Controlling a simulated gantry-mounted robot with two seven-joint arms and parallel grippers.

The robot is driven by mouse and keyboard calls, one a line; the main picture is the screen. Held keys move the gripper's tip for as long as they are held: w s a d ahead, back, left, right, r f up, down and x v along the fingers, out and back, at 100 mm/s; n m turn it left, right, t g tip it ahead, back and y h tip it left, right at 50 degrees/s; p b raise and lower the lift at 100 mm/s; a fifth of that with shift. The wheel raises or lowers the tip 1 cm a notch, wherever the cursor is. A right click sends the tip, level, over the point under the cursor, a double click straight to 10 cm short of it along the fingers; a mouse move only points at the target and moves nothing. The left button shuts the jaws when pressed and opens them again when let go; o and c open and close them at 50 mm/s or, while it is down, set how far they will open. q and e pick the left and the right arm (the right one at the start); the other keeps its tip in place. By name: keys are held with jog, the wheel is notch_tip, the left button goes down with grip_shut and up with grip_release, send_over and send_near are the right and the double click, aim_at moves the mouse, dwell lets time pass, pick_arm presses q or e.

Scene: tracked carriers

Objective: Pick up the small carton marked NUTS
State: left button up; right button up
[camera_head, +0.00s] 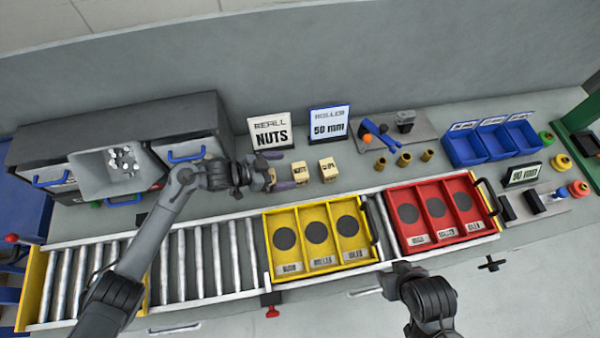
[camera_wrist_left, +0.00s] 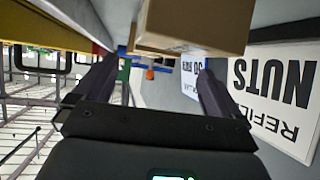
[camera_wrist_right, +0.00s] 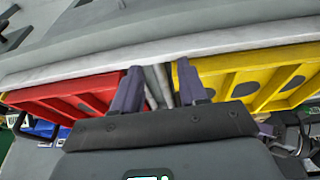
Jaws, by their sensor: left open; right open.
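Two small tan cartons stand on the grey bench behind the yellow tray. The left one (camera_head: 300,171) has dark print that looks like NUTS; the print on the right one (camera_head: 328,169) is too small to read. My left gripper (camera_head: 281,171) is open, just left of the left carton and pointing toward it. In the left wrist view a carton (camera_wrist_left: 194,26) shows at the top, ahead of the open fingers (camera_wrist_left: 158,70); they do not hold it. My right gripper (camera_wrist_right: 162,80) is open and empty at the front of the conveyor.
A REFILL NUTS sign (camera_head: 270,131) and a ROLLER 50 mm sign (camera_head: 330,121) stand behind the cartons. A yellow tray (camera_head: 296,206) and a red tray (camera_head: 388,189) sit on the rollers. Brass cylinders (camera_head: 404,159) and blue bins (camera_head: 463,149) are further right.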

aim_at(298, 171)
pick_arm(q)
jog(key=x, duration=0.4)
jog(key=shift+s+d, duration=0.1)
jog(key=shift+s, duration=0.25)
jog(key=shift+w+d+f, duration=0.25)
jog(key=shift+d+f, duration=0.05)
jog(key=shift+d, duration=0.2)
jog(key=c, duration=1.3)
jog(key=shift+r, duration=0.1)
jog(key=shift+c, duration=0.2)
